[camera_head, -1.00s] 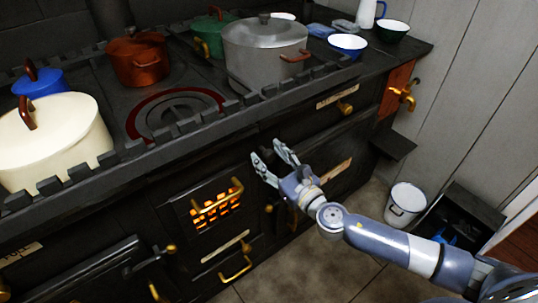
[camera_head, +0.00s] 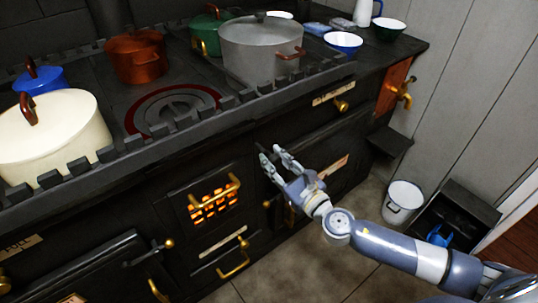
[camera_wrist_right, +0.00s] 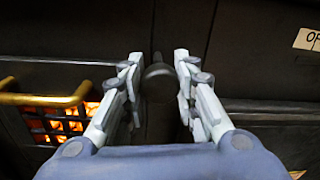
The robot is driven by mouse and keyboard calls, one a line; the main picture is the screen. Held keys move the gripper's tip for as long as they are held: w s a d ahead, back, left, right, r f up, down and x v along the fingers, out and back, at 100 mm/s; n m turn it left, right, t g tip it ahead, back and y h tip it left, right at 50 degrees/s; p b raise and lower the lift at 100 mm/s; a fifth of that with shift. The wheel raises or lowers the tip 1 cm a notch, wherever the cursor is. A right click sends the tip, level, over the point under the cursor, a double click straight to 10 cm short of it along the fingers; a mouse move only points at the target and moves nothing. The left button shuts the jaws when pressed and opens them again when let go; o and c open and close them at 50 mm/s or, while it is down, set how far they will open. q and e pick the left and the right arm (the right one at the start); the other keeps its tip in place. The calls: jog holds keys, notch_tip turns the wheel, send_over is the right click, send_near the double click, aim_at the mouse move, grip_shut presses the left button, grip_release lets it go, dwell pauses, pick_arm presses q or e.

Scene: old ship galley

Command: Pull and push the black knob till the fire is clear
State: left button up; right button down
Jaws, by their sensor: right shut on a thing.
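The black knob (camera_wrist_right: 158,72) is a dark rounded shape on the stove front, between the fingertips of my right gripper (camera_wrist_right: 157,75) in the right wrist view. In the head view my right gripper (camera_head: 271,158) reaches the stove front from the lower right, its two fingers shut on the knob, which is hard to make out there against the black stove. The fire (camera_head: 213,208) glows orange behind a barred grate left of the gripper; it also shows at the left of the right wrist view (camera_wrist_right: 65,124). My left gripper is not in view.
A brass rail (camera_head: 216,193) crosses the fire grate, close left of my gripper. Several pots, including a grey one (camera_head: 262,48) and a cream one (camera_head: 60,140), stand on the stove top. A white bucket (camera_head: 403,203) stands on the floor at right.

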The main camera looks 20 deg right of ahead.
jog(key=v, duration=0.2)
jog(key=shift+s+d, duration=0.15)
jog(key=shift+s, duration=0.1)
jog(key=c, duration=1.2)
grip_release()
jog(key=v, duration=1.2)
